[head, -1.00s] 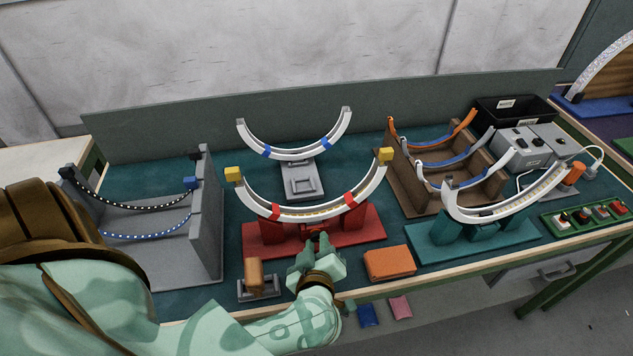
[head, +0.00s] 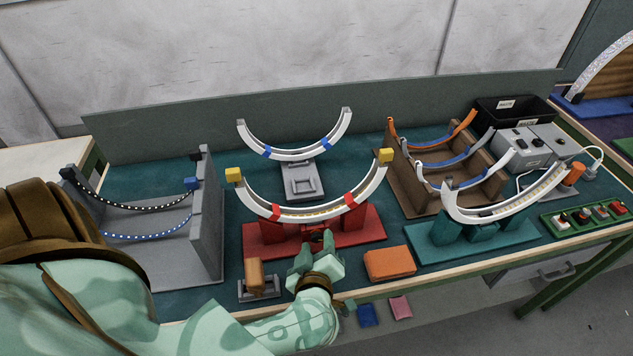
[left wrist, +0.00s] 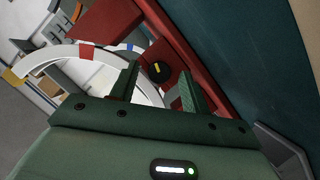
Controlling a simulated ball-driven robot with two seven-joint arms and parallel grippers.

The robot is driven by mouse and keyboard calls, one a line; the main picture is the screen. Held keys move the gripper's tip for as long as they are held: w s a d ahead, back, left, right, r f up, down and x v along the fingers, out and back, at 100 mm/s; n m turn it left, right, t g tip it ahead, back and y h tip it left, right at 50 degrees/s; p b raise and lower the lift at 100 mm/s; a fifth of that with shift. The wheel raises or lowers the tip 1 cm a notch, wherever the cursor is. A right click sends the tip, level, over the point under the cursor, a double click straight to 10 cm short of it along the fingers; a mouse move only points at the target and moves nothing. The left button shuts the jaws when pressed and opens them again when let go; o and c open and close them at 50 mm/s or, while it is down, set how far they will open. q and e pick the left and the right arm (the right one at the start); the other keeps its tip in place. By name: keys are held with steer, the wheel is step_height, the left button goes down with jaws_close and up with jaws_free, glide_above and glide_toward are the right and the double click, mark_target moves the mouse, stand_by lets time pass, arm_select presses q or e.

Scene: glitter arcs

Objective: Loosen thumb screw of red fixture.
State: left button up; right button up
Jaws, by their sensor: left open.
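The red fixture (head: 365,222) stands in the middle of the bench and carries a white arc (head: 290,212) with a yellow block at each end. Its thumb screw (left wrist: 158,71) is a dark round knob with a yellow mark, on the red front face in the left wrist view. My left gripper (head: 314,247) is at the front of the fixture, open and empty. In the left wrist view, its two fingers (left wrist: 156,88) reach toward the knob, which shows between them; whether they touch it I cannot tell. In the head view the gripper and its shadow make the knob hard to see.
A teal fixture (head: 470,240) with an arc stands to the right, and an orange block (head: 389,263) lies between. A grey stand (head: 207,220) is on the left. A small grey holder with an orange-brown handle (head: 254,274) is close beside my left gripper.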

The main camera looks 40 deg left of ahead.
arm_select(q)
steer(key=p+v, duration=0.3)
steer(key=v, duration=1.3)
steer(key=shift+d, duration=0.2)
